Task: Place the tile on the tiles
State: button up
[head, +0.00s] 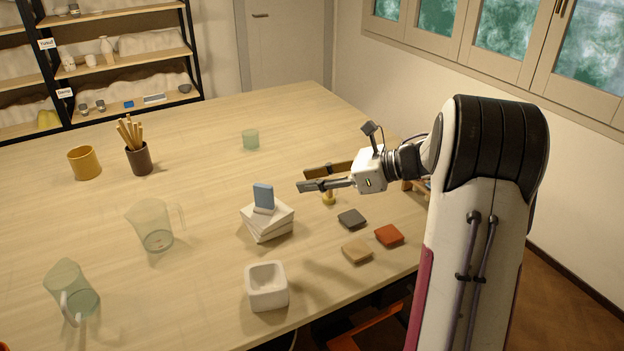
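Three small square tiles lie flat and apart on the table at the right: a dark grey tile (351,218), an orange-red tile (388,235) and a tan tile (356,251). Left of them is an uneven stack of white tiles (268,225). A blue tile-like piece (263,196) stands upright on the stack, with a small pale foot at its base. My gripper (303,187) is above the table, right of the blue piece in the picture and apart from it. It points left and is seen side-on, so its finger gap is unclear. I see nothing held.
A white square bowl (267,288) stands in front of the stack. Clear jugs (154,226) (70,290) are at the left. A brown wooden thing is partly hidden behind my gripper.

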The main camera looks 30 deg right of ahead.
dwell(0.3)
jog(key=w+r+m+t+h, duration=0.5)
jog(key=r+m+h, duration=0.1)
jog(key=r+m, duration=0.55)
jog(key=s+r+m+h, duration=0.5)
jog(key=s+m+h, duration=0.1)
jog(key=m, duration=0.6)
jog(key=s+a+f+m+g, duration=0.3)
jog(key=s+a+f+m, duration=0.2)
jog(key=s, duration=0.5)
jog(key=s+a+f+m+g+y, duration=0.1)
jog(key=s+a+f+m+g, duration=0.2)
jog(key=s+m, duration=0.6)
jog(key=s+a+f+m+g+y, duration=0.1)
jog(key=s+a+f+m+g, duration=0.2)
jog(key=s+a+f+m, duration=0.4)
jog(key=s+a, duration=0.1)
jog(key=s, duration=0.4)
jog(key=shift+s+a, duration=0.2)
jog(key=shift+s, duration=0.2)
